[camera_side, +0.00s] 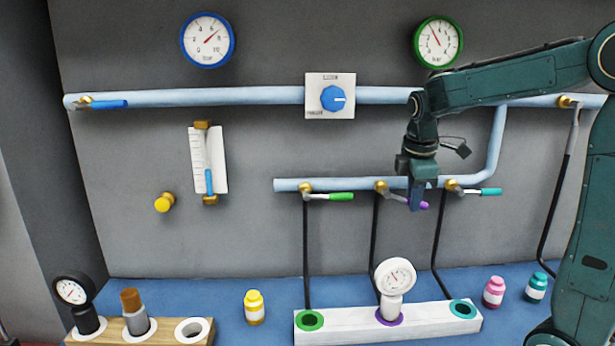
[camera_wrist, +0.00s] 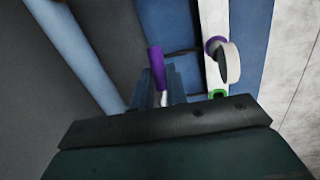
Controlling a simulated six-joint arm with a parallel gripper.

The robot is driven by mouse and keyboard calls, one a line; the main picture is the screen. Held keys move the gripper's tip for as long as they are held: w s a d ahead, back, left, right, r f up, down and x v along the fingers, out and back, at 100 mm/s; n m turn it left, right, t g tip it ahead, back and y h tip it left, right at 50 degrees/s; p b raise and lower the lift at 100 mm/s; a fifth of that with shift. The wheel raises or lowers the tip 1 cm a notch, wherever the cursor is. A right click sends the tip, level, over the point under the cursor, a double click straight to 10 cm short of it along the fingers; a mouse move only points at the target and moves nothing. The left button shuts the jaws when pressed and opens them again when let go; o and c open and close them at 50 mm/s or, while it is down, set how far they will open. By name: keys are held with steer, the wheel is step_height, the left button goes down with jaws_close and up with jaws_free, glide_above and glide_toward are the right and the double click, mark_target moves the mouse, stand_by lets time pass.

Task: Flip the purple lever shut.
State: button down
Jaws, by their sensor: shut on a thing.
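The purple lever (camera_side: 424,205) sits on the middle brass valve (camera_side: 381,186) of the lower pipe. It points to the right and slightly down, at a slant a little steeper than its neighbours. My gripper (camera_side: 416,203) comes down from above and is shut on the handle, hiding part of it. In the wrist view, the purple handle (camera_wrist: 156,62) sticks out past the blue-grey fingers (camera_wrist: 160,85). Its pale metal shank shows between them.
The green lever (camera_side: 340,196) is to the left and the teal lever (camera_side: 490,192) to the right on the same pipe (camera_side: 340,184). Black hoses hang below. A white block (camera_side: 345,321) holds a white gauge (camera_side: 395,277). A blue knob (camera_side: 334,98) is up left.

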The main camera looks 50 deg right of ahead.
steer(key=shift+w+r+g+h, duration=0.1)
steer(key=shift+r+g+h, duration=0.85)
steer(key=shift+g+h, duration=0.4)
steer(key=c, duration=1.4)
jaws_free()
steer(key=shift+a+r, duration=0.1)
steer(key=shift+w+a+r, duration=0.1)
steer(key=shift+a+r, duration=0.05)
steer(key=shift+r, duration=0.25)
steer(key=w+a, duration=0.1)
steer(key=a, duration=0.2)
steer(key=w+a, duration=0.1)
steer(key=a, duration=0.3)
steer(key=w+a, duration=0.2)
steer(key=a, duration=0.2)
steer(key=shift+a, duration=0.25)
steer(key=shift+s+d+r, duration=0.1)
